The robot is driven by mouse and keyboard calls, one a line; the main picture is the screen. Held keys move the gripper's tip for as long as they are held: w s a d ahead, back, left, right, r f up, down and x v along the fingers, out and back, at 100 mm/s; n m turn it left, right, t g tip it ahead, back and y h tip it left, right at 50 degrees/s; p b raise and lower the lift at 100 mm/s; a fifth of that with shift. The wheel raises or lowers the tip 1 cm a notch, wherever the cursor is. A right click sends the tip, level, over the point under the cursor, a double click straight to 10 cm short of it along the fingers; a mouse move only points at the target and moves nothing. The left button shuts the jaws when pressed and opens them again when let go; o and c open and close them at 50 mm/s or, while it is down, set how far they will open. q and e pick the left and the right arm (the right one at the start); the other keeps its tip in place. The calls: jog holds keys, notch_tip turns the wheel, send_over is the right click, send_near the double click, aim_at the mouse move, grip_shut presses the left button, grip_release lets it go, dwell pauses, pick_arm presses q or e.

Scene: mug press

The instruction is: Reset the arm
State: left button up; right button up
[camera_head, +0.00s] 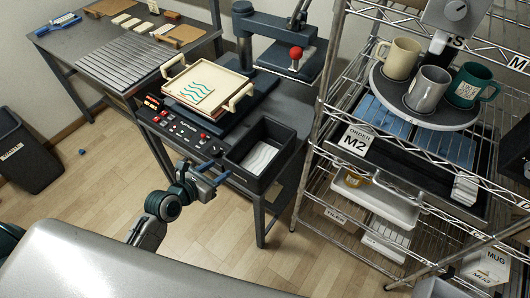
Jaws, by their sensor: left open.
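My left gripper (214,172) is open, with nothing seen between its fingers. It is held in front of the press table, near the front edge of the control panel (180,128). My left arm (163,205) comes up from below, bent, over the wood floor. My right gripper and arm are not in view.
The press (265,75) holds a cream tray (176,70) with a wave-pattern sheet. A black bin (258,153) sits right of my left gripper. A wire rack (325,75) at right carries a round turntable (425,113) with three mugs.

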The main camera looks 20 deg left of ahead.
pick_arm(q)
jog(key=shift+f, duration=0.1)
jog(key=s+a+f+m+g+y, duration=0.15)
jog(key=s+f+m, duration=0.3)
jog(key=f, duration=0.65)
jog(key=s+a+f+m+g+y, duration=0.1)
jog(key=s+a+f+m+g, duration=0.3)
jog(key=f, duration=0.6)
jog(key=s+a+f+m+y, duration=0.25)
jog(key=f+m, duration=0.35)
jog(key=f, duration=0.5)
jog(key=s+d+f+m+g, duration=0.1)
jog(key=s+f+m+g, duration=0.1)
jog(key=s+f+m, duration=0.3)
jog(key=s+d+f+m+g, duration=0.1)
jog(key=s+f+m, duration=0.5)
jog(key=s, duration=0.8)
jog(key=s+d+f+m+g, duration=0.1)
jog(key=s+f+m+g, duration=0.2)
jog(key=s+f+m, duration=0.3)
jog(key=s+m, duration=0.1)
jog(key=s, duration=0.2)
jog(key=shift+s, duration=0.35)
